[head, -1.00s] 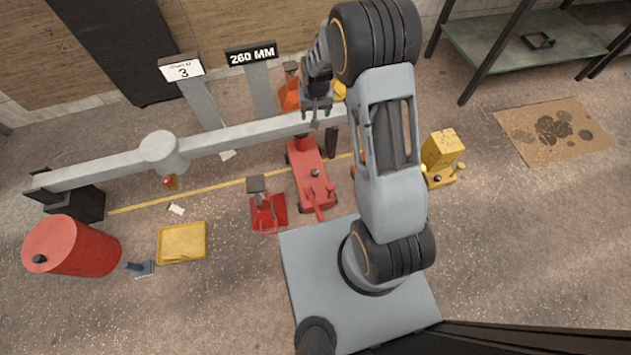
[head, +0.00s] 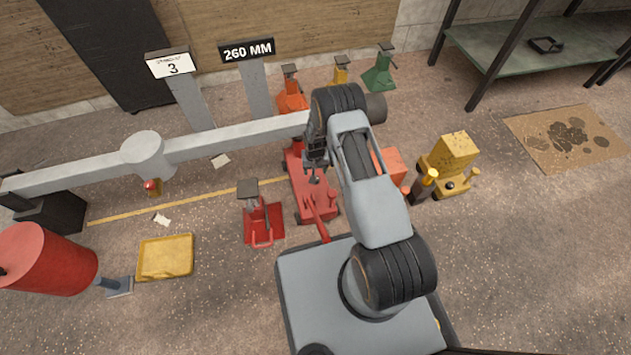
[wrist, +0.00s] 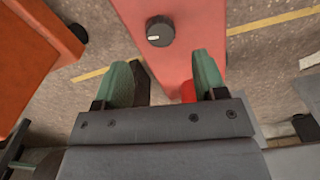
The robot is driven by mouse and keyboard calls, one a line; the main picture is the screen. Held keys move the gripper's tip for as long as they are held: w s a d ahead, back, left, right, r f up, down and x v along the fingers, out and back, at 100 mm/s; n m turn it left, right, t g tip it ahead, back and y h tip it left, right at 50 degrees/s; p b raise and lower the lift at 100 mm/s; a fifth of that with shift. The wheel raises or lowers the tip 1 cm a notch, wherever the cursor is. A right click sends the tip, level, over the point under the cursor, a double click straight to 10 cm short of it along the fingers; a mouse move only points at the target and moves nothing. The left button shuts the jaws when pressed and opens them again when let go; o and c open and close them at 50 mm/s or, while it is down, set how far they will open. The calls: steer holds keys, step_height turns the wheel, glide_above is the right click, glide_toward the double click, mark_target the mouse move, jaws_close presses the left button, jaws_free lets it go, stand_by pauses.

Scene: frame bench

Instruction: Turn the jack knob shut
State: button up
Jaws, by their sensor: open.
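The red floor jack (head: 300,197) stands on the floor at mid picture in the head view, under the end of the grey beam. Its red body (wrist: 185,25) fills the upper middle of the wrist view. The black round jack knob (wrist: 159,31) with a pale mark on its rim sits on that body. My gripper (wrist: 164,75) is open and empty, its two green fingertips apart, with the knob ahead of the gap between them and not between the fingers. In the head view my gripper (head: 316,165) hangs above the jack and hides part of it.
An orange box (head: 388,165) stands close right of the jack. A red jack stand (head: 263,222) is on its left. The grey beam (head: 235,138) runs close behind. A yellow machine (head: 450,165) stands farther right. A yellow tray (head: 166,258) and red drum (head: 45,260) lie left.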

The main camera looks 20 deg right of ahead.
step_height(320, 180, down, 7)
steer(key=b, duration=0.2)
steer(key=shift+f+b, duration=0.15)
steer(key=shift+b, duration=0.2)
steer(key=c, duration=0.9)
